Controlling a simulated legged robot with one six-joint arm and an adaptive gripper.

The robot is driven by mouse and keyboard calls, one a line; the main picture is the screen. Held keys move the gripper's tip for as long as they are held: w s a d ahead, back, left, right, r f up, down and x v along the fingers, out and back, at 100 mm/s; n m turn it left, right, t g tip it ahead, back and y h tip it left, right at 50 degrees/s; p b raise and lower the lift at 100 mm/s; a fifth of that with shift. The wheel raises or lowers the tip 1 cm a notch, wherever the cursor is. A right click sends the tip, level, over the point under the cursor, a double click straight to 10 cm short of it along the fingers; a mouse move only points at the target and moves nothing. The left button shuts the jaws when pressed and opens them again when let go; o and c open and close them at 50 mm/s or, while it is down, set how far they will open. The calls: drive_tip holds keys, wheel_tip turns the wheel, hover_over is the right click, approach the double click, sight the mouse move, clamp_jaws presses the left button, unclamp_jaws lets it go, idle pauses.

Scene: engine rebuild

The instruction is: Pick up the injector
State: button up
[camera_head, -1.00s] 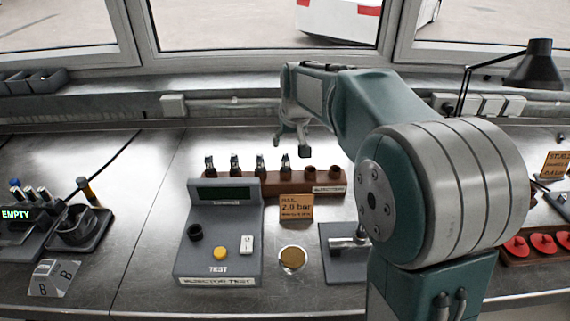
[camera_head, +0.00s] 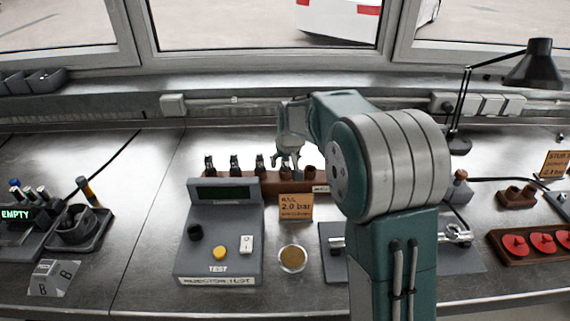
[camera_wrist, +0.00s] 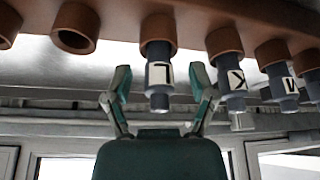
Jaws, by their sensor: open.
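The rack (camera_head: 327,187) stands behind the test box and holds a row of dark injectors. The leftmost injectors (camera_head: 210,163) show clearly in the head view. My gripper (camera_head: 288,168) is over the rightmost injector and largely hides it. In the wrist view, which looks inverted, this grey-blue injector (camera_wrist: 159,82) hangs from a brown socket and bears a white label with a mark like an L. My open gripper (camera_wrist: 160,92) has one finger on each side of it in the picture. I cannot tell whether either finger touches it. Neighbouring injectors (camera_wrist: 231,80) have other letters.
Two empty sockets (camera_wrist: 74,28) adjoin the injector. The test box (camera_head: 219,232) with a yellow button stands in front, beside an orange "RAIL 2.0 bar" sign (camera_head: 296,207) and a round dish (camera_head: 292,259). A lamp (camera_head: 528,66) and red parts (camera_head: 515,244) are at right.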

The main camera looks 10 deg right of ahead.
clamp_jaws()
